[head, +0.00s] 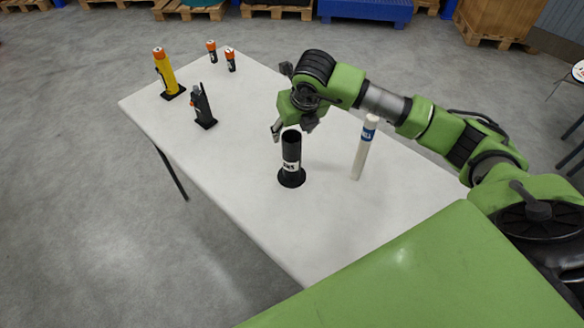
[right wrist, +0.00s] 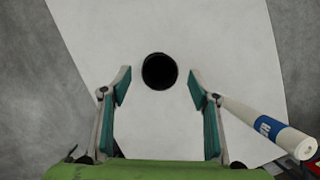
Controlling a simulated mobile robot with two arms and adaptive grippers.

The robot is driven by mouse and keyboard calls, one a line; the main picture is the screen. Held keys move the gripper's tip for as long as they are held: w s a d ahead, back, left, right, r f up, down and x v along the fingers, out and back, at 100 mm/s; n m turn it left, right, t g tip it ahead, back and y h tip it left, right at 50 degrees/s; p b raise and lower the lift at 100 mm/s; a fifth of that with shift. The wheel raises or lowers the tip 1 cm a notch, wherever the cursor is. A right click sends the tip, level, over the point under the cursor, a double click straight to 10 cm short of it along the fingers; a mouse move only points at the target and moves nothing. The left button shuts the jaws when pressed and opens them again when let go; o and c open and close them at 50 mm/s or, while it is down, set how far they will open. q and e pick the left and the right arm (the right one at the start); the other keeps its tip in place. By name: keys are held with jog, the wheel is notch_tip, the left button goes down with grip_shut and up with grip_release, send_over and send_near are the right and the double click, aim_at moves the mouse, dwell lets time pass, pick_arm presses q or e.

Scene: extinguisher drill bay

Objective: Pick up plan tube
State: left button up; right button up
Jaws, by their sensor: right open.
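A white tube (head: 364,148) with a blue label band stands upright on the white table (head: 240,190), right of a black cylinder; I take it as the plan tube. The right wrist view shows the white tube (right wrist: 265,125) at the right, outside the fingers. The black cylinder (head: 291,152) has a white label and a round foot. Its dark round top (right wrist: 160,71) lies between the fingertips in the right wrist view. My right gripper (head: 293,128) is open, pointing down just above the black cylinder, holding nothing. My left gripper is out of view.
A yellow torch-like item (head: 164,70) and a black handheld device (head: 203,108) stand on bases at the table's left. Two small orange-topped cylinders (head: 211,50) (head: 231,60) stand behind. The table's front middle is clear. Pallets (head: 276,10) line the back floor.

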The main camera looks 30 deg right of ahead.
aim_at(292, 142)
jog(key=x, duration=0.1)
jog(key=p+x, duration=0.1)
jog(key=x, duration=0.1)
jog(key=p+x, duration=0.1)
jog(key=x, duration=0.1)
jog(key=shift+s+f, duration=0.35)
jog(key=shift+f, duration=0.05)
jog(key=shift+w+f, duration=0.1)
jog(key=shift+f, duration=0.15)
jog(key=shift+r, duration=0.1)
grip_shut()
